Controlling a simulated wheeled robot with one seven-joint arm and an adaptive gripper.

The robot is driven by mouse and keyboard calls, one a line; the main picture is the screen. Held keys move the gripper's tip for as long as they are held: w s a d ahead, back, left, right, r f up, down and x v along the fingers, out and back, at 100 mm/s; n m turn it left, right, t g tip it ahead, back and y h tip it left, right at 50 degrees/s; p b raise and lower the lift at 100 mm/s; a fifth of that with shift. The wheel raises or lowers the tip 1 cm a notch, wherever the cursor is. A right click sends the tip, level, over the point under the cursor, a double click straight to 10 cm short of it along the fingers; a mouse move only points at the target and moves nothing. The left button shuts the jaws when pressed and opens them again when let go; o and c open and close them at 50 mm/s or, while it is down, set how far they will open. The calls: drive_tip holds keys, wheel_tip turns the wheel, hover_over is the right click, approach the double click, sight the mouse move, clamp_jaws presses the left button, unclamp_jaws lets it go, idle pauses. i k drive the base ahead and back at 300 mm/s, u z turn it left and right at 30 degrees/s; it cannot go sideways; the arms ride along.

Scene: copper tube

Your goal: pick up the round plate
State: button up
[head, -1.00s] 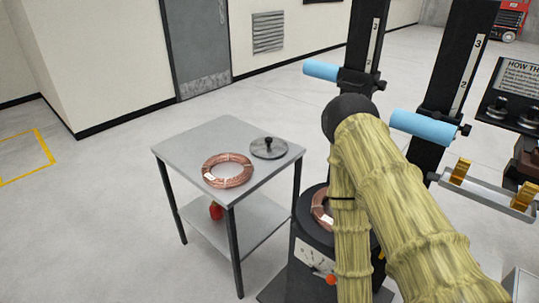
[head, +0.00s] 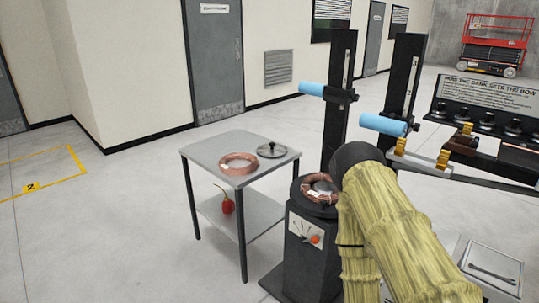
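The round plate (head: 271,150) is a grey metal disc with a small black knob in its middle. It lies flat on the back right part of the small grey table's top (head: 212,147). A copper coil (head: 238,163) lies beside it on the same table top, to the front left. My arm reaches in from the lower right, covered in a yellowish sleeve. My gripper is not visible in the head view.
A black machine (head: 305,245) holding another copper coil (head: 320,187) stands right of the table. Black uprights with blue rollers (head: 383,125) rise behind it. A red object (head: 227,203) sits on the lower shelf. Open floor lies to the left.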

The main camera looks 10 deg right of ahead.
sight(271, 150)
drive_tip(key=u, duration=0.8)
drive_tip(key=i, duration=2)
drive_tip(key=z, duration=0.45)
